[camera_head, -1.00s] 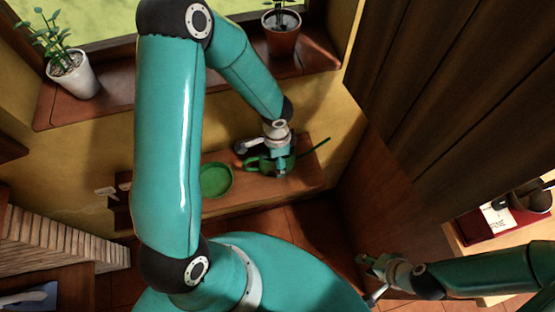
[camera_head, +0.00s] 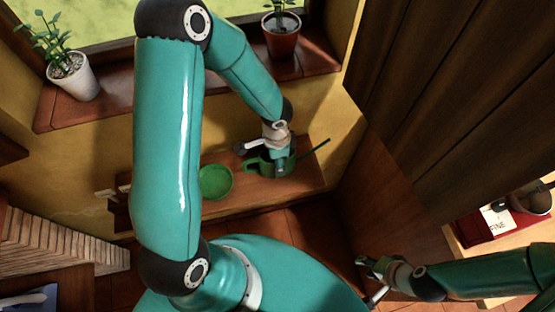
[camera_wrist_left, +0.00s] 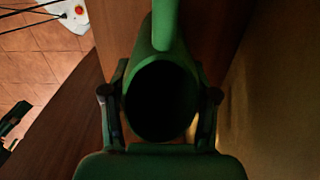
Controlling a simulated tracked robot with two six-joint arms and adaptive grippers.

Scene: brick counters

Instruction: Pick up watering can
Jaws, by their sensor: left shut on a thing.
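The dark green watering can (camera_head: 262,168) is on the wooden shelf below the window in the head view, its thin spout pointing right. My left gripper (camera_head: 284,165) is over it from above and partly hides its body. In the left wrist view, the can (camera_wrist_left: 147,57) shows from above with a dark round opening. The left gripper's fingers (camera_wrist_left: 161,108) press on both sides of it. I cannot tell whether the can is clear of the shelf. My right gripper (camera_head: 370,276) is at the lower right, away from the can, its fingers apart and empty.
A round green dish (camera_head: 215,182) sits on the wooden shelf (camera_head: 240,204) left of the can. Potted plants, one white (camera_head: 75,80) and one brown (camera_head: 281,40), stand on the windowsill (camera_head: 110,102). A dark wooden cabinet (camera_head: 440,90) fills the upper right.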

